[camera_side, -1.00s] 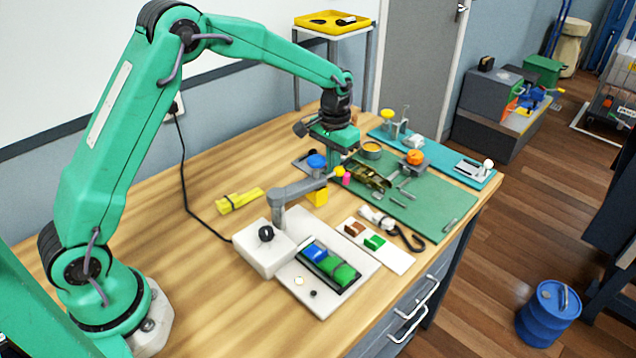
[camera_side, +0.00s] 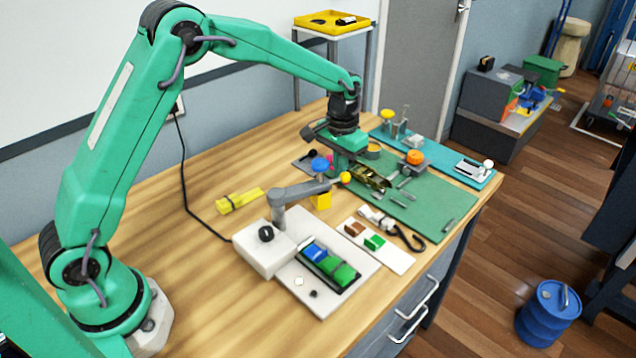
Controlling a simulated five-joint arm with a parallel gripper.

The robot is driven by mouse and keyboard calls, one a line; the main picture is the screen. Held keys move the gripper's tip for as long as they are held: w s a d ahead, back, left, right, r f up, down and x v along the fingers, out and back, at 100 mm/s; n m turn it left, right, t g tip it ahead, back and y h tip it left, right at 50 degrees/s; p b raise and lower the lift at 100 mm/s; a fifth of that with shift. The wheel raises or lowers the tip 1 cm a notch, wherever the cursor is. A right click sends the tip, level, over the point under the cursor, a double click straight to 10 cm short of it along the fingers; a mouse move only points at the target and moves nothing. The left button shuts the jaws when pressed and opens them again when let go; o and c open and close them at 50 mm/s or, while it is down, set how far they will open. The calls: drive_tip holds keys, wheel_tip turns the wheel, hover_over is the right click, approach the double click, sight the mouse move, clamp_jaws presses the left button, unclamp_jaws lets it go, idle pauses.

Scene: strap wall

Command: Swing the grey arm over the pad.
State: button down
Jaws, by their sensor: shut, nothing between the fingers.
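A white card with brown and green pieces (camera_side: 376,246) lies right of the plate, beside a black hook (camera_side: 412,238). A green mat (camera_side: 425,205) holds small parts behind them. A yellow clip (camera_side: 239,201) lies left. Bare wood is free at left and front.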

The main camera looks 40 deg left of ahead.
sight(348, 175)
drive_tip(key=shift+s+d, duration=0.2)
drive_tip(key=shift+d, duration=0.6)
drive_tip(key=shift+s+d, duration=0.2)
drive_tip(key=shift+d, duration=0.55)
drive_tip(key=shift+d, duration=0.1)
drive_tip(key=d, duration=0.1)
drive_tip(key=s+d, duration=0.1)
drive_tip(key=d, duration=0.1)
drive_tip(key=shift+s, duration=0.3)
drive_tip(key=shift+s+d, duration=1.1)
drive_tip(key=shift+d, duration=0.25)
drive_tip(key=shift+s+d, duration=0.1)
